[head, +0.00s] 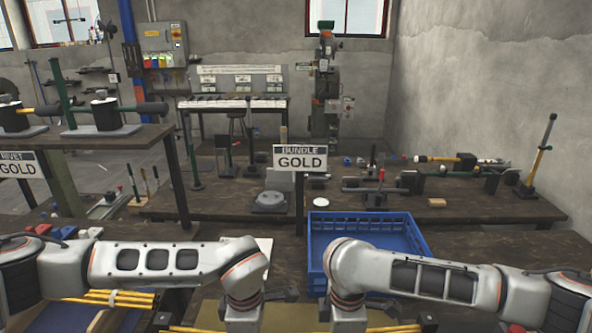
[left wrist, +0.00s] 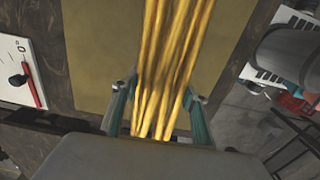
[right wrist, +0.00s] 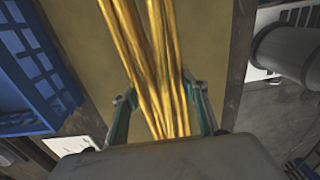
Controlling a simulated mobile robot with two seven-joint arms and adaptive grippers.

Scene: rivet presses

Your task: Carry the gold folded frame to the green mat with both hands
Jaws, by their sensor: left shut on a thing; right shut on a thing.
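The gold folded frame is a bundle of gold tubes; it runs between the fingers in the left wrist view (left wrist: 165,55) and the right wrist view (right wrist: 150,55). My left gripper (left wrist: 158,92) is shut on it. My right gripper (right wrist: 160,93) is shut on it further right. In the head view the frame is mostly cut off by the lower edge and hidden by my arms. Yellow rods (head: 120,299) show at lower left; I cannot tell whether they belong to it. An olive-yellow mat (left wrist: 95,50) lies beneath the frame. I see no clearly green mat.
A blue crate (head: 318,240) stands just beyond my right arm. A sign reading "BUNDLE GOLD" (head: 300,158) stands on a post behind it. A raised shelf with tools (head: 110,137) is at left. The far bench (head: 400,208) holds several tools.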

